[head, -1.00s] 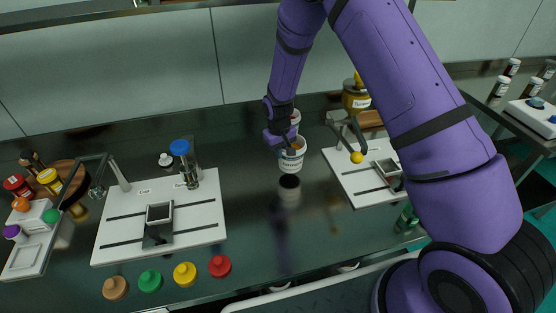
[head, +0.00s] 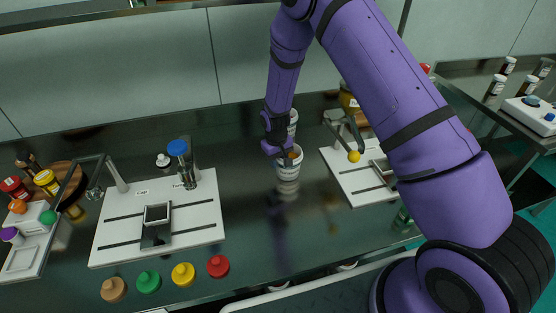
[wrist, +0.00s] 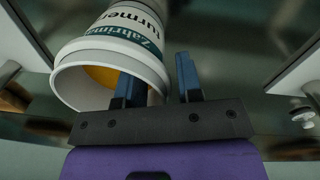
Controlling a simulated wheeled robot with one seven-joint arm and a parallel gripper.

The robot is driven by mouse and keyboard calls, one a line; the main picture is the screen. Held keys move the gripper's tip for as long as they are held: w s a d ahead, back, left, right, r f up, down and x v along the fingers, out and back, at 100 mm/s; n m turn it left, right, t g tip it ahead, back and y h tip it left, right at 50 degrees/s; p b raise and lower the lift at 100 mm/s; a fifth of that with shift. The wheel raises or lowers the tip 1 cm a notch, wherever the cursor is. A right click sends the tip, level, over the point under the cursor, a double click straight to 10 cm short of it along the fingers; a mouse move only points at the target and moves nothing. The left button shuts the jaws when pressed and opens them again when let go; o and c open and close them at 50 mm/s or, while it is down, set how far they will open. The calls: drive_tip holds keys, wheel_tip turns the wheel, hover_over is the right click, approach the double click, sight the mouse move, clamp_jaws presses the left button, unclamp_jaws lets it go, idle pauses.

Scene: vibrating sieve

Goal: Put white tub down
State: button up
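The white tub (head: 289,170) stands upright on the dark, shiny bench between the two white boards, with its reflection meeting its base. In the wrist view the tub (wrist: 125,35) shows its open rim, a dark teal label band and orange-yellow contents. My gripper (head: 285,153) is at the tub's rim in the head view. In the wrist view my gripper (wrist: 158,68) has its blue fingers apart, one inside the tub's mouth and one outside, with the wall between them. The fingers look clear of the wall. The fingertips are small and partly hidden in the head view.
Another white tub (head: 292,120) stands just behind. The left board (head: 200,210) holds a square sieve frame; the right board (head: 350,178) holds a similar device with a yellow knob (head: 354,156). Coloured lids (head: 183,275) line the front left. The bench in front of the tub is clear.

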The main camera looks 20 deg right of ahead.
drive_tip(key=s+d+r+m+t, duration=0.1)
drive_tip(key=s+d+r, duration=0.15)
drive_tip(key=r, duration=1.15)
drive_tip(key=s+d+r, duration=0.1)
drive_tip(key=s+r, duration=0.2)
drive_tip(key=r, duration=1.2)
drive_tip(key=s+d+r+m+t, duration=0.1)
drive_tip(key=s+d+r, duration=0.2)
drive_tip(key=s+r, duration=0.6)
drive_tip(key=s+d+r+t, duration=0.2)
drive_tip(key=s+d+r, duration=0.1)
drive_tip(key=s+r, duration=0.65)
drive_tip(key=s+d+m+t, duration=0.1)
drive_tip(key=s+d, duration=0.1)
drive_tip(key=s, duration=1)
drive_tip(key=shift+s+f+y, duration=0.3)
drive_tip(key=shift+f, duration=0.1)
